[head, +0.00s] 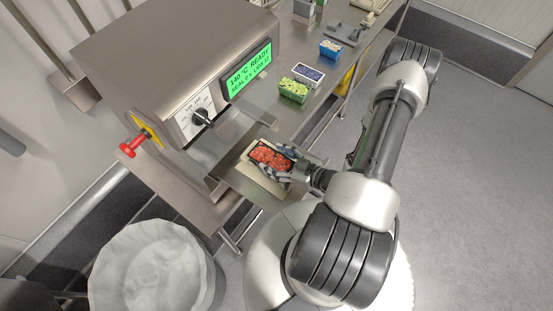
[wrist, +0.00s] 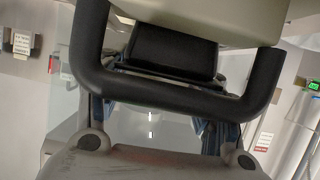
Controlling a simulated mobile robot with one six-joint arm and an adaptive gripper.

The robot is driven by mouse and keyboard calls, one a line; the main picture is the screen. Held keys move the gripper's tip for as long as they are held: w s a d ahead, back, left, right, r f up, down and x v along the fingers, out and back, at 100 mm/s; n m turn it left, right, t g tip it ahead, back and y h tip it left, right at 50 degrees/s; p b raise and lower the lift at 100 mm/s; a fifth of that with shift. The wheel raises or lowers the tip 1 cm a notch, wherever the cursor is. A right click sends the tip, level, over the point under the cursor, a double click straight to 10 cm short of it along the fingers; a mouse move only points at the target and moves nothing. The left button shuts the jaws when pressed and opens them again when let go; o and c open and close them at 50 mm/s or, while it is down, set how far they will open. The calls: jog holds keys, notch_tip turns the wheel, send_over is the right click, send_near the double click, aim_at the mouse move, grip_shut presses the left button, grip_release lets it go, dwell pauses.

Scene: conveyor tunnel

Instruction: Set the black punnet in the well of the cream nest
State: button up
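The black punnet (head: 268,155), filled with red pieces, is over the cream nest (head: 252,181) on the steel shelf in front of the machine. The nest's pale edge shows to the left of and below the punnet in the head view. My gripper (head: 281,166) reaches in from the right, its grey-blue fingers along opposite sides of the punnet's right end, and appears shut on it. The fingers hide part of the rim. I cannot tell whether the punnet's base is down in the well. In the wrist view a black bar covers much of the scene.
The steel machine (head: 165,50) with a green display (head: 247,75) stands close behind the nest. A lined bin (head: 155,265) is at the lower left.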

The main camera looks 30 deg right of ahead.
jog(key=o, duration=0.4)
jog(key=shift+o, duration=0.2)
jog(key=shift+s, duration=0.1)
jog(key=v, duration=1.2)
